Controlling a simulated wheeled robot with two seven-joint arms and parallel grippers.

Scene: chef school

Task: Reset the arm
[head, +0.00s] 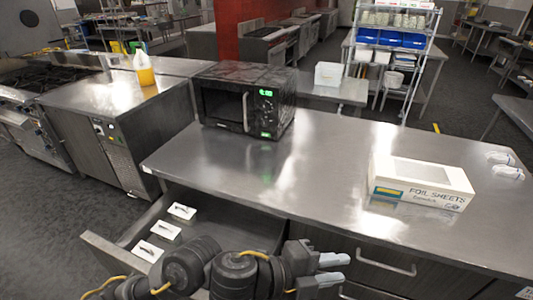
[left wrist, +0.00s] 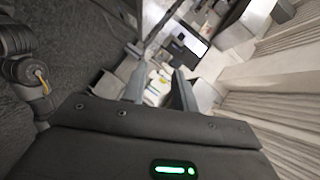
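My left arm reaches in along the bottom of the head view. Its gripper (head: 336,270) points right, in front of the steel counter's front edge, beside the open drawer. In the left wrist view the two grey fingers (left wrist: 158,90) stand apart with nothing between them, so the gripper is open and empty. My right gripper shows in neither view.
A drawer (head: 98,240) stands pulled out at the lower left, with several small white items inside. The steel counter (head: 330,150) carries a black microwave (head: 247,100) and a foil sheets box (head: 422,182). A jug (head: 145,70) of yellow liquid stands further left.

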